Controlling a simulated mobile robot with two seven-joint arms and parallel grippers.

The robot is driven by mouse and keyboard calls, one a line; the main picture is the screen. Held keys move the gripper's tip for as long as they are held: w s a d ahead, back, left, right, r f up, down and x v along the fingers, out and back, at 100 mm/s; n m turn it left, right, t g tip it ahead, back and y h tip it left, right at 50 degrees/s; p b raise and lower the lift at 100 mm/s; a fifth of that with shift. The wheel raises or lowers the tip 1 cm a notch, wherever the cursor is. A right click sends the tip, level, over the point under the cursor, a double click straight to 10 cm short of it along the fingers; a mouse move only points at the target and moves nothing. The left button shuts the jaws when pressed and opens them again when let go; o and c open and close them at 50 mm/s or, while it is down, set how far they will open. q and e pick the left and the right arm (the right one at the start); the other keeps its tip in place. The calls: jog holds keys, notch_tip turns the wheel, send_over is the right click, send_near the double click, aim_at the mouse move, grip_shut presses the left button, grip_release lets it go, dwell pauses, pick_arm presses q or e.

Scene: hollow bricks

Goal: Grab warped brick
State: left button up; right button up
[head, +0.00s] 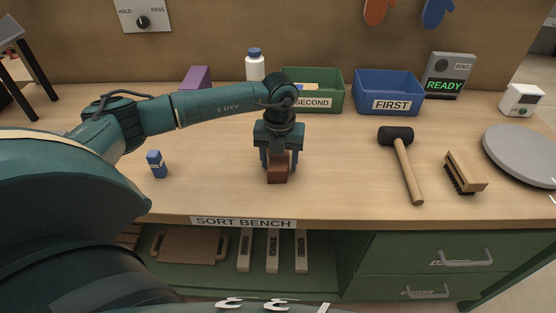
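A reddish-brown brick (278,173) stands on the bench near the middle, its upper part hidden by my gripper. Whether it is warped I cannot tell from here. My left gripper (279,160) points straight down over the brick. Its fingers are spread on either side of the brick's upper part and look apart from it, so the gripper seems open. My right gripper is not in view.
A green SECOND bin (325,104) and a blue FIRST bin (388,99) stand at the back. A mallet (405,165), a brush (466,171) and a grey disc (525,150) lie right. A small blue object (156,164) stands left. Bench around the brick is clear.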

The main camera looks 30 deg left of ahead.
pick_arm(q)
jog(key=c, duration=1)
jog(key=shift+r, duration=0.1)
jog(key=shift+w+r, duration=0.1)
